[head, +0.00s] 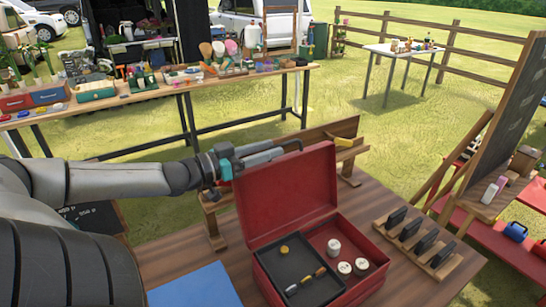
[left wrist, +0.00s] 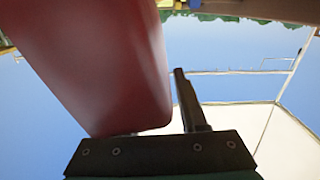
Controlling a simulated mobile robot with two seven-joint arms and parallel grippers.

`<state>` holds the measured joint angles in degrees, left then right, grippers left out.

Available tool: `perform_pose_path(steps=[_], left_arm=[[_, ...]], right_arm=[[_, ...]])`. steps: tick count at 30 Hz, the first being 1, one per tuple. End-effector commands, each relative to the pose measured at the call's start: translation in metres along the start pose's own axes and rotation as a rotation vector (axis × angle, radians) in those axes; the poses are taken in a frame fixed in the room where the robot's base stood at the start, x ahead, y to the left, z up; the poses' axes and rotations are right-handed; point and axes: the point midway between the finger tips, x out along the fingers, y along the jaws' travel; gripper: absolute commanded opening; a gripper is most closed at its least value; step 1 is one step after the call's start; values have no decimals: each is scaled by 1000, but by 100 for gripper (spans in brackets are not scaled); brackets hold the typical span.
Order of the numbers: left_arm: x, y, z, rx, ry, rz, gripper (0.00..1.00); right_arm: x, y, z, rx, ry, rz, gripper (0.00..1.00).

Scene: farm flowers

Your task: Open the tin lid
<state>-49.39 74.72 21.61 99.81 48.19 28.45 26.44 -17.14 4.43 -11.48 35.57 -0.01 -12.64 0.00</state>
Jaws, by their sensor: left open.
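The red tin (head: 262,267) stands on the wooden table with its lid (head: 287,190) raised, leaning slightly back. A dark tray (head: 300,262) inside holds a few small brass and metal pieces, and several white round pieces lie to its right. My left gripper (head: 288,150) is open at the lid's top edge, reaching in from the left. In the left wrist view the red lid (left wrist: 105,70) fills the left side and hides one finger; the other finger (left wrist: 187,100) shows just right of it. I cannot tell whether they touch. My right gripper is not in view.
A wooden rack with black pieces (head: 417,240) stands right of the tin. A blue mat (head: 195,287) lies at the front left. A wooden stand (head: 345,130) is behind the lid. A chalkboard (head: 505,120) stands at the right, and a cluttered bench (head: 165,88) is behind.

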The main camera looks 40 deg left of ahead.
Motion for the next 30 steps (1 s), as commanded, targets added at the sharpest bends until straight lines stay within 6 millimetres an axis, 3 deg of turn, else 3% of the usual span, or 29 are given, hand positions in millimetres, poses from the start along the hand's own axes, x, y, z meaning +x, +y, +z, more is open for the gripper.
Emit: perform_pose_path(steps=[6, 17, 28, 30], left_arm=[[15, 0, 2, 0, -1, 1, 42], [18, 0, 0, 0, -1, 0, 42], [18, 0, 0, -1, -1, 0, 3], [18, 0, 0, -1, -1, -1, 0]], right_arm=[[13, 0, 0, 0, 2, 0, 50], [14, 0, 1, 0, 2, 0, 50], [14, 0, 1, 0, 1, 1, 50], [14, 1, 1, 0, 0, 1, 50]])
